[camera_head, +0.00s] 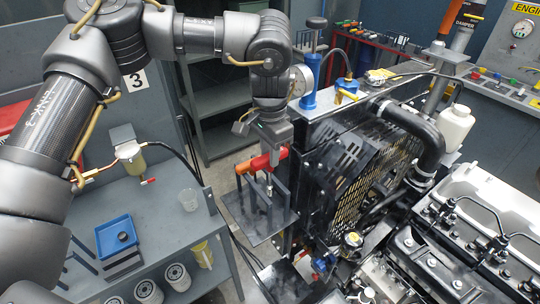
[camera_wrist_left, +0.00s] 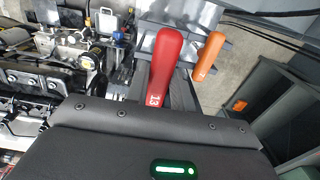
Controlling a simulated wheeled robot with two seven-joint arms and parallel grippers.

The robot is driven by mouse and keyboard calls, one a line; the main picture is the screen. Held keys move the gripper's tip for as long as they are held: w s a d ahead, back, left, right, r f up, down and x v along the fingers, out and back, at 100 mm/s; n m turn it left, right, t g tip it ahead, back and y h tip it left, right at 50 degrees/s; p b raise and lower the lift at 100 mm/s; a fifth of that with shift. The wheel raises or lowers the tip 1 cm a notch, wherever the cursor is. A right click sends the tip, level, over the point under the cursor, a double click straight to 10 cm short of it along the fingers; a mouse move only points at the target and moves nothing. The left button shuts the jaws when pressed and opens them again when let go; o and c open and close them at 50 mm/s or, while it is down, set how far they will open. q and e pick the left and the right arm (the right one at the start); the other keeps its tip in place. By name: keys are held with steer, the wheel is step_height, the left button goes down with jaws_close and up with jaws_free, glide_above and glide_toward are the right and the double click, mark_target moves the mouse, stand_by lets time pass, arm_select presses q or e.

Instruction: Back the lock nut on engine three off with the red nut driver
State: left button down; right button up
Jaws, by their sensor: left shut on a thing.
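The red nut driver (camera_head: 262,162) has a thick red handle, marked 13 in the left wrist view (camera_wrist_left: 168,60). My left gripper (camera_head: 272,153) points down over a dark tool rack (camera_head: 258,222) beside the engine and is shut on the red handle. The driver's shank hangs down among the rack's posts; I cannot tell if it is still seated there. An orange-handled driver (camera_wrist_left: 210,55) stands close beside the red one. The engine (camera_head: 430,250) fills the right side. I cannot make out the lock nut. My right gripper is out of view.
A radiator with a fan grille (camera_head: 375,165) stands just right of the rack. A grey bench (camera_head: 165,220) on the left holds a blue tray (camera_head: 115,235) and several filters.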

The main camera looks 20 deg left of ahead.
arm_select(q)
steer(key=shift+r+p, duration=1.65)
steer(key=shift+r, duration=1.55)
